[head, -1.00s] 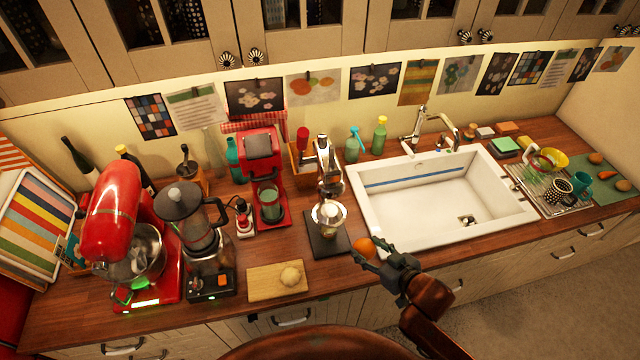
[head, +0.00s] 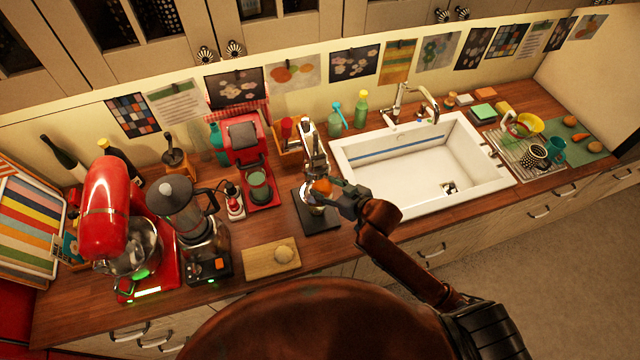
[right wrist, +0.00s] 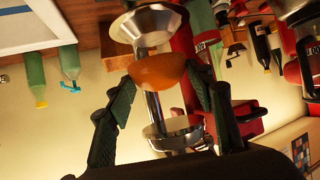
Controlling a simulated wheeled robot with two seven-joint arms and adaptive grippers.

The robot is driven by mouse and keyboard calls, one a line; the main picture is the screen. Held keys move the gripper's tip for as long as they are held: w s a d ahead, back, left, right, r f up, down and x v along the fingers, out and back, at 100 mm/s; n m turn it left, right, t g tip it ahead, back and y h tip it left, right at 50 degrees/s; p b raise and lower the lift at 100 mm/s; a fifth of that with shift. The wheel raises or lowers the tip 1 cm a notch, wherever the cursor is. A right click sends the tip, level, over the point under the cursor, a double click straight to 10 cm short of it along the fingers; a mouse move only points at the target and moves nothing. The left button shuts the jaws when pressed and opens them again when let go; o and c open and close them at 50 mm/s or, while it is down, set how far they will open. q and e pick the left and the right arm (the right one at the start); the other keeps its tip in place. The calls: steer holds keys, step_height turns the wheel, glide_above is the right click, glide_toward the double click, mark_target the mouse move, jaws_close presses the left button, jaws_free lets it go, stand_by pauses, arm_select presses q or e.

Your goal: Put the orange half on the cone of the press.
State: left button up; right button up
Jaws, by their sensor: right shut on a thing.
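My right gripper (head: 338,194) is shut on the orange half (head: 321,187). In the right wrist view, which is upside down, the orange half (right wrist: 158,73) sits between both fingers. The metal press (head: 312,150) stands on a dark base (head: 322,218) left of the sink. In the head view the orange half is at the press, over its lower cup. The wrist view shows it between the cup (right wrist: 145,27) and the upper metal part (right wrist: 172,134). The cone is hidden, and I cannot tell whether the fruit touches it. My left gripper is not in view.
A red coffee machine (head: 245,146) stands left of the press. A board (head: 262,262) with a pale round thing lies in front to the left. The white sink (head: 425,175) is to the right. A blender (head: 190,220) and red mixer (head: 107,205) stand further left.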

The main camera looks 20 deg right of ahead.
mark_target(321, 183)
steer(key=w, duration=0.1)
steer(key=w+a, duration=0.1)
steer(key=w, duration=0.1)
steer(key=shift+a+f, duration=0.1)
steer(key=shift+a, duration=0.15)
step_height(321, 183, down, 3)
steer(key=shift+s+d+r+p, duration=0.1)
steer(key=shift+p, duration=0.7)
steer(key=shift+f, duration=0.35)
steer(key=shift+f, duration=0.1)
steer(key=o, duration=1.3)
steer(key=shift+r, duration=0.2)
steer(key=b+v, duration=0.2)
steer(key=v, duration=1)
